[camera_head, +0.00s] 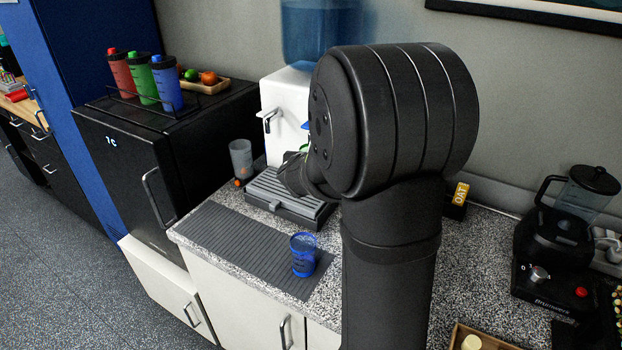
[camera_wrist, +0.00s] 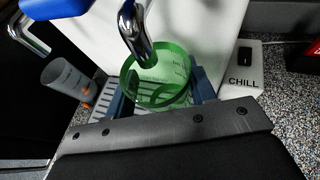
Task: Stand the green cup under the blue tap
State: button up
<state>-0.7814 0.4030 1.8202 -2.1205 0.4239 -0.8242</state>
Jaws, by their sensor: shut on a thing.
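The green cup (camera_wrist: 172,76) stands between the blue-grey fingers of my gripper (camera_wrist: 160,95), which is shut on it. It is over the slatted drip tray (camera_head: 262,192); I cannot tell whether its base touches the slats. A chrome spout (camera_wrist: 136,30) overlaps the cup's mouth in the wrist view. A blue lever (camera_wrist: 56,7) shows at that view's top left. In the head view a small blue part (camera_head: 305,125) shows on the white dispenser (camera_head: 285,92), right of a chrome tap (camera_head: 268,118). My arm hides most of the cup there.
A grey cup (camera_head: 240,158) stands left of the tray. A blue cup (camera_head: 303,258) stands on the ribbed grey mat (camera_head: 225,235). A plate marked CHILL (camera_wrist: 241,68) is right of the green cup. A blender (camera_head: 560,225) stands at the right.

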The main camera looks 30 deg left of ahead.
jog(key=shift+f, duration=2.45)
jog(key=shift+f, duration=0.1)
jog(key=shift+f, duration=0.1)
jog(key=o, duration=1)
jog(key=shift+s+r, duration=0.1)
jog(key=shift+r, duration=0.15)
jog(key=v, duration=1.2)
jog(key=shift+d, duration=0.1)
jog(key=shift+w, duration=0.2)
